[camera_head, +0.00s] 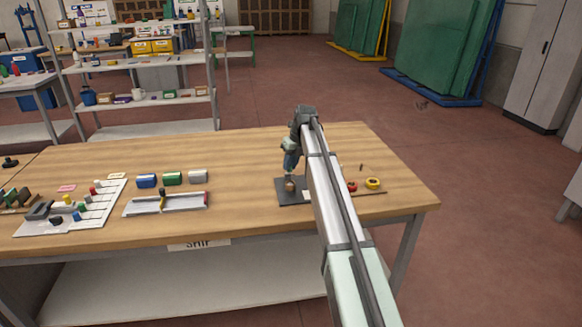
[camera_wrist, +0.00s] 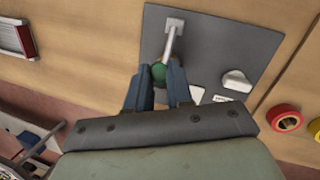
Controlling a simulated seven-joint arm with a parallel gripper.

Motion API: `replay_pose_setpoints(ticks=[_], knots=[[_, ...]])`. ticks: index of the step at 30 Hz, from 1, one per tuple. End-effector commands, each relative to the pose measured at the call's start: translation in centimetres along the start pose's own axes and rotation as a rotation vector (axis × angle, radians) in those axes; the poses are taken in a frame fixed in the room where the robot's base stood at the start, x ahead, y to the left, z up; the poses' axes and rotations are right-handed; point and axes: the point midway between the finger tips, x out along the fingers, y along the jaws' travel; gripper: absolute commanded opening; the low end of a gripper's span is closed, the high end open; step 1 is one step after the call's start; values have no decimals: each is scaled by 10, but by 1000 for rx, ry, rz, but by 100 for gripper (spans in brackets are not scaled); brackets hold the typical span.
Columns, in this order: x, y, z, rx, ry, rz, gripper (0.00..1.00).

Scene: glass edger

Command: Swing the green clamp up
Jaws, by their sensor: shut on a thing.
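The green clamp's round green knob (camera_wrist: 159,72) sits between my two blue fingertips in the wrist view. Its pale metal lever (camera_wrist: 172,40) runs from the knob to a mount near the far edge of a dark grey plate (camera_wrist: 205,45). My gripper (camera_wrist: 158,77) is shut on the knob, and the fingers hide its sides. In the head view my gripper (camera_head: 290,165) reaches down over the same plate (camera_head: 282,183); my arm covers its right part. The lever's exact tilt cannot be told.
A pale knob-like part (camera_wrist: 236,82) and a white label stand on the plate beside my fingers. Yellow (camera_head: 373,183) and red rings lie right of my arm. A grey tray (camera_head: 140,208) and several coloured blocks lie left. Bare wood separates them from the plate.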

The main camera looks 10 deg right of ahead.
Motion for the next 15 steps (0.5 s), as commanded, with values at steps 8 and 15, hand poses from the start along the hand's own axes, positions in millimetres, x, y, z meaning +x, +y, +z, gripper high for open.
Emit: replay_pose_setpoints(ticks=[8,15], knots=[[-5,-4,18,42,171,57,0],[-7,-6,24,65,264,87,0]])
